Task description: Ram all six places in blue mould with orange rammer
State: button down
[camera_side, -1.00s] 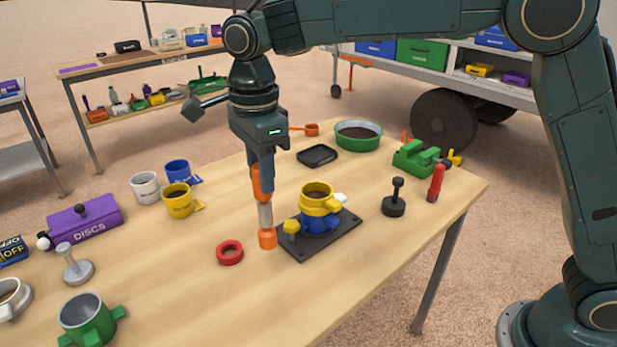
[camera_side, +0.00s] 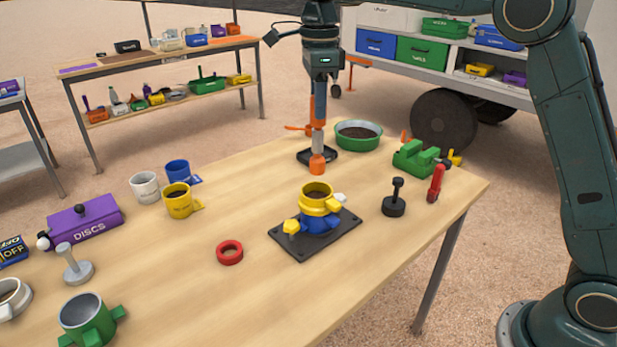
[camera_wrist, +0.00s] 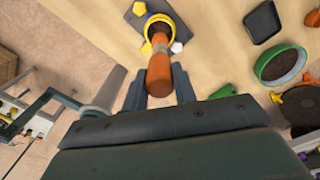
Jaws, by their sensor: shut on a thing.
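The blue mould (camera_side: 320,225) stands on a black base plate (camera_side: 300,250) with a yellow collar (camera_side: 318,203) on top and dark soil inside. My gripper (camera_side: 318,97) is shut on the orange rammer (camera_side: 317,163), which hangs upright, its orange foot down, behind the mould and in front of the black tray in the side view. In the wrist view the rammer (camera_wrist: 159,72) is between my fingers (camera_wrist: 160,90), and its far end overlaps the yellow collar (camera_wrist: 165,22). The rammer's foot is apart from the mould.
A black tray (camera_side: 304,157) and a green-rimmed pan of soil (camera_side: 358,136) lie at the back. A red ring (camera_side: 229,253), a black tamper (camera_side: 394,203), a red-handled tool (camera_side: 435,186) and a green block (camera_side: 413,158) stand around the mould. Mugs (camera_side: 180,201) are to the left.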

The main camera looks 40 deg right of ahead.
aim_at(316, 127)
jog(key=shift+f, duration=2)
jog(key=shift+f, duration=1.75)
jog(key=shift+a+r, duration=0.1)
jog(key=shift+s+a+r, duration=0.15)
jog(key=shift+a+r, duration=0.1)
jog(key=shift+r, duration=0.7)
jog(key=shift+s+a+r, duration=0.15)
jog(key=shift+a+r, duration=0.05)
jog(key=shift+r, duration=0.75)
